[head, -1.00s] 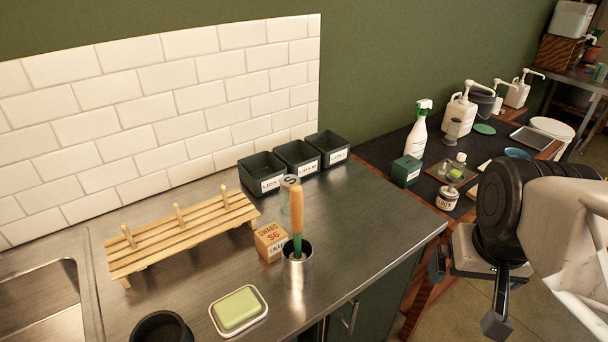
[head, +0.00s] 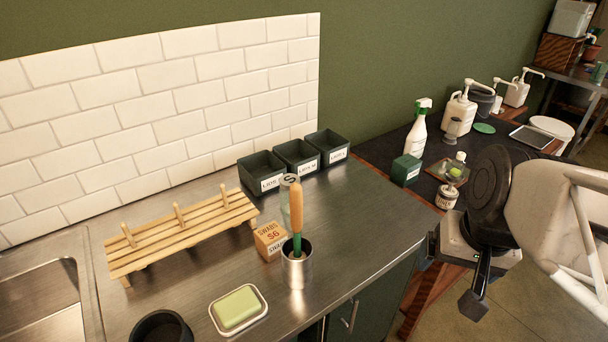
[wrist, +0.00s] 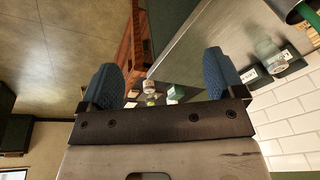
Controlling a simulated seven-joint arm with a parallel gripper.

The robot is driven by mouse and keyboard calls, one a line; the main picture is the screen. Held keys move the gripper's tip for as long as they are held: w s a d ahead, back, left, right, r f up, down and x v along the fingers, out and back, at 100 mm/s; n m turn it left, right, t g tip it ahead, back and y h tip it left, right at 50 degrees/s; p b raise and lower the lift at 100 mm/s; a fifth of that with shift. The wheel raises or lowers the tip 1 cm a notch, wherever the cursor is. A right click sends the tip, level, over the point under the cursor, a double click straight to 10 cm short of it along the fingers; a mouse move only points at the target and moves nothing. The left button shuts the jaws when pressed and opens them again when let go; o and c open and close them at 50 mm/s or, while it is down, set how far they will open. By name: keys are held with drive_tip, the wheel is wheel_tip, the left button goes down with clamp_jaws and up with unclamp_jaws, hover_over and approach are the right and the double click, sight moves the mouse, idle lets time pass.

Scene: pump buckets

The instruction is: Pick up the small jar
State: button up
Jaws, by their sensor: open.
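Which jar is the small jar is not certain. A white labelled jar (head: 447,196) stands on the dark far counter, left of my arm; it also shows between my fingers in the wrist view (wrist: 150,88). A clear glass jar with an S on its lid (head: 289,182) stands on the steel counter behind an orange-handled tool; it shows at the right in the wrist view (wrist: 269,52). My gripper (wrist: 163,77) is open and empty, with its two blue fingers wide apart. In the head view my gripper (head: 434,246) is by the steel counter's right end, apart from both jars.
A spray bottle (head: 417,135), a green box (head: 406,170) and a tray (head: 436,169) with small items crowd the jar on the far counter. Black bins (head: 297,157), a swabs box (head: 270,241) and a metal cup (head: 297,268) stand on the steel counter (head: 370,225).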

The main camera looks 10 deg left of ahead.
drive_tip(key=w+a+f+m+g+y, duration=0.1)
drive_tip(key=w+a+f+m+y, duration=0.2)
drive_tip(key=w+a+m+y, duration=0.95)
drive_tip(key=m+t, duration=0.2)
drive_tip(key=m, duration=0.5)
approach(292, 180)
drive_tip(key=a, duration=0.2)
drive_tip(key=shift+w+a+f+m+t, duration=0.15)
drive_tip(key=shift+a+f+m+t, duration=0.15)
drive_tip(key=shift+f+m+t, duration=0.15)
drive_tip(key=shift+h, duration=0.25)
drive_tip(key=shift+x, duration=1.3)
drive_tip(key=shift+a, duration=0.1)
drive_tip(key=shift+x, duration=2.5)
